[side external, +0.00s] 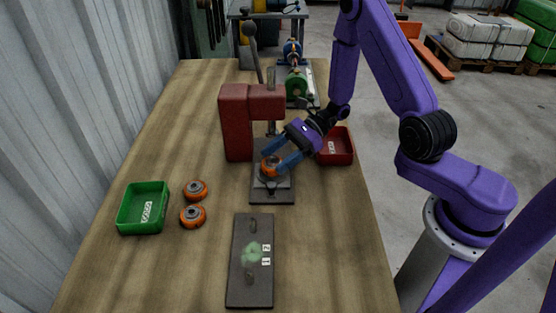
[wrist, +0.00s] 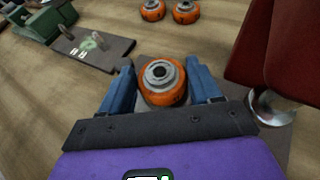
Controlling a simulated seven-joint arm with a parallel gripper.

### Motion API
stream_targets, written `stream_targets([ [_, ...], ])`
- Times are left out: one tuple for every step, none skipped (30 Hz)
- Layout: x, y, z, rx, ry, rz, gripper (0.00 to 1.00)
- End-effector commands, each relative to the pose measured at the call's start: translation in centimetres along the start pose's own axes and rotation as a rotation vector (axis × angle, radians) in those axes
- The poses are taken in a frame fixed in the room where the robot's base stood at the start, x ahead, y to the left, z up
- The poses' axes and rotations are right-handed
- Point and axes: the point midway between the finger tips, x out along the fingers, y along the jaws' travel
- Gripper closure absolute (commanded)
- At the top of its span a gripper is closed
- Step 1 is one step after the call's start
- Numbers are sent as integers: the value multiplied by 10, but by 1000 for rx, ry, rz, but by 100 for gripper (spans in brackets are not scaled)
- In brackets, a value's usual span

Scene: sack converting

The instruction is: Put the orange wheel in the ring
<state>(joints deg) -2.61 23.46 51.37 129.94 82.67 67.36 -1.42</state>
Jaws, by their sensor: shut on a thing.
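An orange wheel (side external: 270,166) with a grey hub sits between the blue fingers of my gripper (side external: 276,160), which is shut on it. In the wrist view the same wheel (wrist: 162,83) is upright with its hub facing the camera, one finger on each side. It is over the dark base plate (side external: 285,196) of the red press. A grey round part (side external: 272,182) shows just under the wheel; it may be the ring, mostly hidden. I cannot tell whether the wheel touches it. Two more orange wheels (side external: 195,190) (side external: 193,216) lie on the table to the left.
The red press (side external: 236,125) stands close behind and left of my gripper. Its shiny ram (wrist: 272,106) is near the right finger in the wrist view. A green bin (side external: 143,207), a red bin (side external: 338,147) and a dark plate with pins (side external: 250,285) are on the table.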

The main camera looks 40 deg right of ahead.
Motion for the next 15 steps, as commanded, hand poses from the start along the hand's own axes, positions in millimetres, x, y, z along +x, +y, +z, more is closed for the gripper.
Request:
stream_targets([
  [5, -2, -1, 1, -1, 1, 74],
  [5, -2, -5, 5, -1, 0, 74],
  [6, -1, -8, 4, -1, -1, 74],
  [7, -1, -10, 4, -1, -1, 74],
  [7, -2, -11, 3, -1, -1, 74],
  [8, -2, -12, 2, -1, -1, 74],
  [8, -2, -13, 1, -1, -1, 74],
  [8, -2, -13, 1, -1, -1, 74],
  [8, -2, -13, 0, -1, -1, 74],
  [8, -2, -13, 0, -1, -1, 74],
  [8, -2, -13, 0, -1, -1, 74],
  [8, -2, -13, 0, -1, -1, 74],
  [8, -2, -13, 0, -1, -1, 74],
  [8, -2, -13, 0, -1, -1, 74],
  [8, -1, -14, 0, -1, -1, 74],
])
